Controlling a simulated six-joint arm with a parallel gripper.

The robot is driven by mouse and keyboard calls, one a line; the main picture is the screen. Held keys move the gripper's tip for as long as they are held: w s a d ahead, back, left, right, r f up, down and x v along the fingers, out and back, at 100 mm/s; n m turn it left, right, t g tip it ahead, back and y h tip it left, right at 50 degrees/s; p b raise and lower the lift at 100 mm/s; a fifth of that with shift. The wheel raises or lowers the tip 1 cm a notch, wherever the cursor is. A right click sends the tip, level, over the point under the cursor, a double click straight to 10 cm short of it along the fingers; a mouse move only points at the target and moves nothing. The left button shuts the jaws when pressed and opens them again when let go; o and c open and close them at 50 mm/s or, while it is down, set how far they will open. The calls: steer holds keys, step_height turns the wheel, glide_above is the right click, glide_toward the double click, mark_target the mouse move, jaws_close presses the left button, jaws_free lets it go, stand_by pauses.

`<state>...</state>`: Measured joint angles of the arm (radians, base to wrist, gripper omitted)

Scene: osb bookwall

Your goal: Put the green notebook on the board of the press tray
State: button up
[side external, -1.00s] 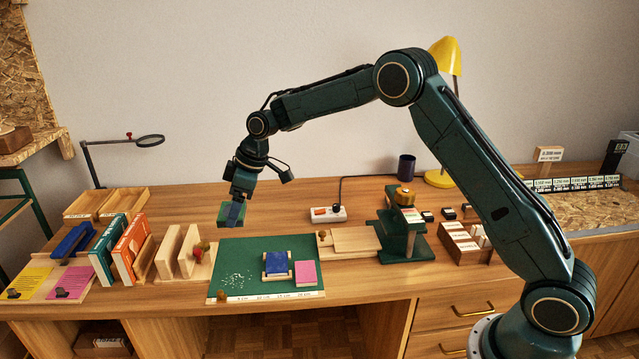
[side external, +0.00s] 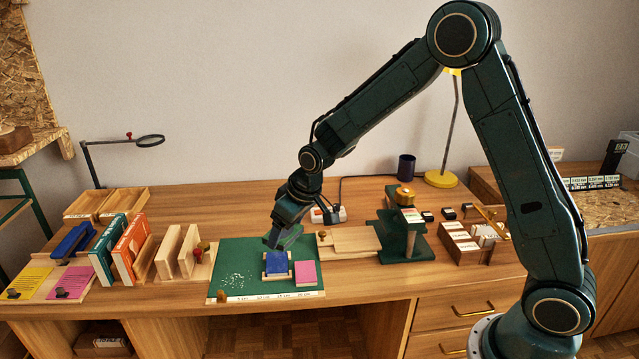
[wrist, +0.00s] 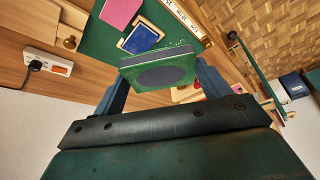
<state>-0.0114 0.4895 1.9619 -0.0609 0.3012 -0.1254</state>
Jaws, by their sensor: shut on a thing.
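My gripper (side external: 281,233) is shut on the green notebook (side external: 291,237) and holds it above the back of the green mat, behind the blue notebook. In the wrist view the green notebook (wrist: 160,72) sits between the two fingers, with a dark oval on its near face. The board is bare. Part of the tray also shows at the upper left of the wrist view (wrist: 32,18).
The green mat (side external: 235,258) carries a blue notebook (side external: 277,262) in a wooden cradle and a pink notebook (side external: 306,273). A white power strip (side external: 337,214) stands behind the mat. Wooden uprights (side external: 175,252) and books (side external: 130,249) stand at left.

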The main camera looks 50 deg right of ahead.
steer(key=s, duration=0.1)
steer(key=s+d+m, duration=0.1)
steer(key=s, duration=0.1)
steer(key=s+d+m, duration=0.1)
steer(key=s, duration=0.1)
steer(key=shift+f+h, duration=0.4)
steer(key=shift+s+f, duration=0.1)
steer(key=s+f, duration=0.4)
steer(key=f, duration=0.1)
stand_by(0.5)
